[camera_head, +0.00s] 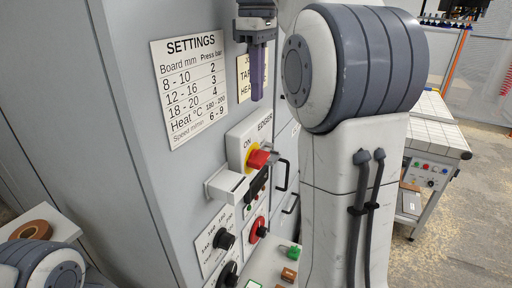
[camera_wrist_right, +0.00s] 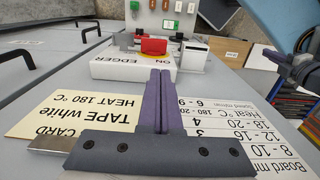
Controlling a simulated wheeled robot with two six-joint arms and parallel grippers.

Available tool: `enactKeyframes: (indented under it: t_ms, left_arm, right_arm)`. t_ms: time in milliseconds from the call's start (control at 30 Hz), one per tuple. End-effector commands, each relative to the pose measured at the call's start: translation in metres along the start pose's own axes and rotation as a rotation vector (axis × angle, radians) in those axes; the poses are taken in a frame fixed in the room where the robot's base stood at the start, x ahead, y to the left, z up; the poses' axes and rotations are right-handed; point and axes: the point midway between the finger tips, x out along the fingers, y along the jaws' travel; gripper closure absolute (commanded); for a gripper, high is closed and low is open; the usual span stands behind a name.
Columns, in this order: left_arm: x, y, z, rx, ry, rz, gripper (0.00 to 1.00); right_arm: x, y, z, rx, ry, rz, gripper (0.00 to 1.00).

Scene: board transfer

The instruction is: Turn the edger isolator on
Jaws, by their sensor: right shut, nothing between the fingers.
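The edger isolator is a white box (camera_head: 245,140) lettered "EDGER" and "ON", mounted on the grey cabinet front. Its red rotary handle (camera_head: 258,159) sits on a yellow plate, beside the "ON" mark. The red handle also shows in the right wrist view (camera_wrist_right: 153,46), lying crosswise beyond my fingertips. My right gripper (camera_head: 257,97) hangs above the isolator in the head view, fingers together and empty, apart from the handle. Its purple fingers fill the middle of the right wrist view (camera_wrist_right: 159,73). My left gripper is out of view; only part of that arm shows at lower left.
A white box-like part (camera_head: 227,186) juts out just left of the handle. Below are black knobs (camera_head: 223,240) and a red-plated switch (camera_head: 257,229). A settings card (camera_head: 190,85) is on the panel. Black door handles (camera_head: 281,176) stick out at right. A brown tape roll (camera_head: 34,230) lies at lower left.

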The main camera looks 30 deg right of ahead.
Motion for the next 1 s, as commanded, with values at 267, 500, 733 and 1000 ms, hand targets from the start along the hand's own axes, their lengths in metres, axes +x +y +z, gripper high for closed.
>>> enactKeyframes:
  t_ms: [267,500,733,1000]
  left_arm:
    - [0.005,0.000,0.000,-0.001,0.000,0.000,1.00]
    - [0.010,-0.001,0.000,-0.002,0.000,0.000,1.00]
    - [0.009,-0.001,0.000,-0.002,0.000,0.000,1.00]
    - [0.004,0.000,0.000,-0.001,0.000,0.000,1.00]
  right_arm:
    - [0.018,0.000,0.001,0.001,-0.001,-0.001,1.00]
    - [0.062,0.000,0.002,0.001,-0.003,-0.004,1.00]
    - [0.106,0.000,0.002,0.001,-0.003,-0.003,1.00]
    - [0.135,0.000,0.001,0.001,0.000,0.000,1.00]
